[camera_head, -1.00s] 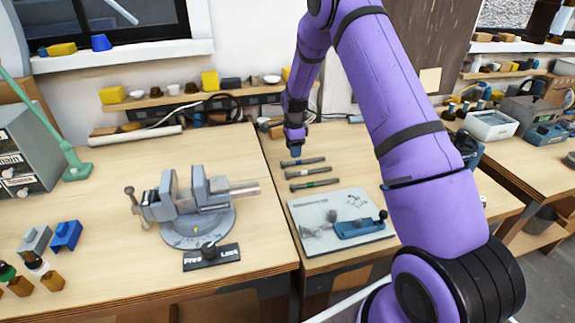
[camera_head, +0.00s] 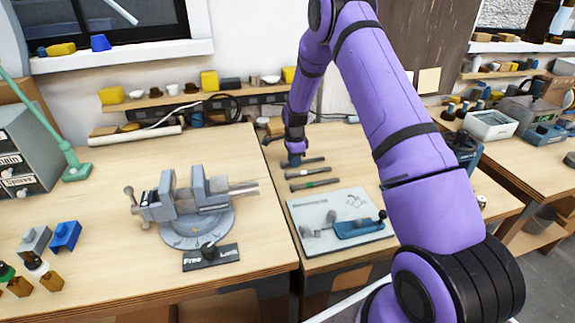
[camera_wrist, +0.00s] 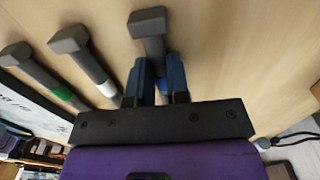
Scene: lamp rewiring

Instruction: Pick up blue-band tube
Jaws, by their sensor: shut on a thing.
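Three dark grey tubes lie side by side on the right-hand bench. My gripper (camera_head: 293,161) is down at the left part of the farthest one, the blue-band tube (camera_head: 314,160). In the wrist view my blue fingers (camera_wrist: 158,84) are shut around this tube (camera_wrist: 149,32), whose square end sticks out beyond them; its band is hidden. A white-band tube (camera_wrist: 85,58) and a green-band tube (camera_wrist: 40,72) lie to its left in the wrist view, clear of the fingers. I cannot tell whether the held tube is off the bench.
A pale mat (camera_head: 311,209) with a blue tool (camera_head: 358,228) lies nearer on the same bench. A grey vise (camera_head: 197,200) with a Free/Lock plate (camera_head: 211,257) stands on the left bench. A shelf (camera_head: 190,99) with small items runs behind.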

